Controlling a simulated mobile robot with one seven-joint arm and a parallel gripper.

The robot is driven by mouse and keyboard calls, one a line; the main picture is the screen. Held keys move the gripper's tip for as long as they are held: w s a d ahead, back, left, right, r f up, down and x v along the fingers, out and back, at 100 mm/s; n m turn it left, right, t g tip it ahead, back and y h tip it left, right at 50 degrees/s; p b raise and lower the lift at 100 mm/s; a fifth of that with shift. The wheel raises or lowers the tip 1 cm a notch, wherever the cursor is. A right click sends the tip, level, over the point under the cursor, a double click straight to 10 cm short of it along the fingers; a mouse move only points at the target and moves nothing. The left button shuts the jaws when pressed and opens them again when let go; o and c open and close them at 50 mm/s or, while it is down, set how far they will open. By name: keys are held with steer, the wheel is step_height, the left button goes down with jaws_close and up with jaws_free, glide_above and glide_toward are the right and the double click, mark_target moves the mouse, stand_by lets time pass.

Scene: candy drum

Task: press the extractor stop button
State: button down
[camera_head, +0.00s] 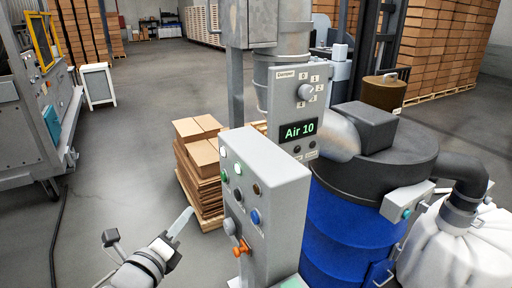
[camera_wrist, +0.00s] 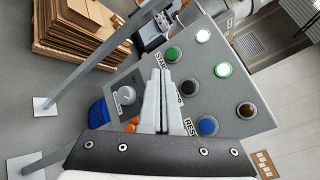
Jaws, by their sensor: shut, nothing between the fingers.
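A grey control box (camera_head: 262,200) stands right of my gripper (camera_head: 188,212) in the head view. Its sloped face carries a green button (camera_wrist: 173,54), a black button (camera_wrist: 189,88) and a blue button (camera_wrist: 207,126) in a row. The label by the black button is mostly hidden behind my fingers; those by green and blue read roughly START and RESET. A second row holds a white lamp (camera_wrist: 203,36), a lit green lamp (camera_wrist: 223,70) and a dark brown one (camera_wrist: 246,111). My gripper is shut and empty, apart from the box in the head view.
An orange knob (camera_head: 242,247) sticks out low on the box. Behind it stand a grey panel (camera_head: 296,100) reading "Air 10" and a blue drum (camera_head: 345,225) with a black lid. Stacked cardboard (camera_head: 202,172) lies behind my gripper. The floor to the left is open.

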mark_target(238, 195)
stand_by(0.4)
steer(key=w+d+b, duration=0.3)
steer(key=w+d, duration=0.1)
steer(key=d, duration=0.3)
steer(key=shift+w+d, duration=0.3)
stand_by(1.9)
steer(key=shift+w+d, duration=0.2)
steer(key=shift+d, duration=0.1)
steer(key=shift+w+d, duration=0.25)
steer(key=shift+d, duration=0.15)
stand_by(0.9)
steer(key=shift+s+a+p, duration=0.45)
steer(key=shift+a+p, duration=0.25)
steer(key=shift+p, duration=0.1)
